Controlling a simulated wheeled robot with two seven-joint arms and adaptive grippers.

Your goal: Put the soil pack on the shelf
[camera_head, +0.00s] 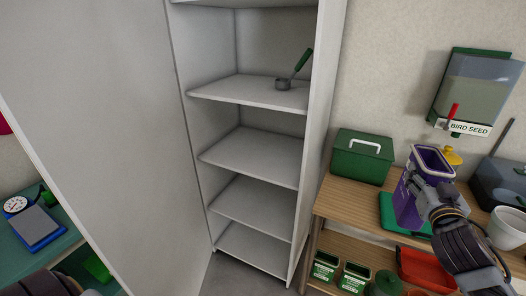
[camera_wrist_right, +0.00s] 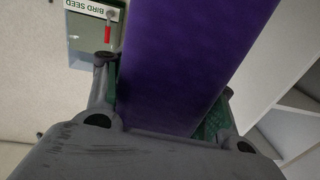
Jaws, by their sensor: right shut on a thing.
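The purple pack (camera_head: 405,206), which I take to be the soil pack, stands roughly upright at the right, above or on the wooden bench. Its top looks open with a pale rim. I cannot tell whether its base touches the bench. My right gripper (camera_head: 424,186) is shut on it from the right side. In the right wrist view the purple pack (camera_wrist_right: 180,55) fills the space between the fingers of the gripper (camera_wrist_right: 165,80). The white shelf unit (camera_head: 252,149) stands in the middle with several boards. My left gripper is not in view.
A green-handled scoop (camera_head: 290,80) lies on an upper board; the lower boards are bare. The open cabinet door (camera_head: 95,110) fills the left. A green box (camera_head: 362,158) stands on the bench between pack and cabinet. A white pot (camera_head: 506,228) is at right. A bird seed dispenser (camera_head: 475,85) hangs behind.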

